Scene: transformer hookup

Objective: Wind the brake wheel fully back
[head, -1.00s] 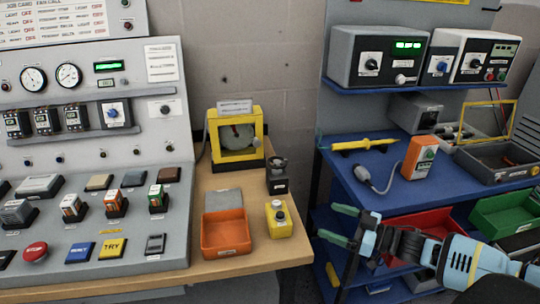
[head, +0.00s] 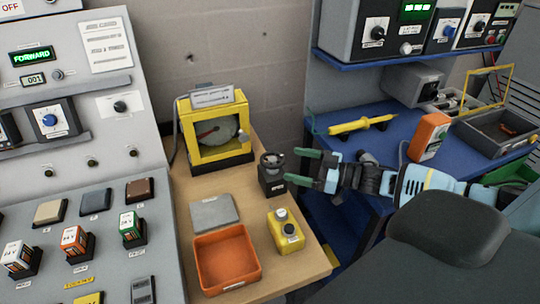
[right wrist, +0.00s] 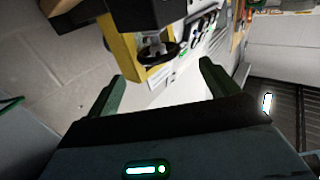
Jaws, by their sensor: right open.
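The brake wheel (head: 271,158) is a small dark round wheel on top of a black block (head: 271,181) on the wooden bench. My right gripper (head: 299,166) comes in from the right, level with the block. Its green fingers are apart and empty, with the tips just right of the wheel and block. In the right wrist view the dark wheel (right wrist: 158,52) shows ahead, roughly between the open fingers, with a gap to them. My left gripper is not in view.
A yellow button box (head: 286,234), an orange tray (head: 227,260) and a grey plate (head: 214,212) lie in front. The control console (head: 90,165) is at left; a blue shelf (head: 385,138) is at right.

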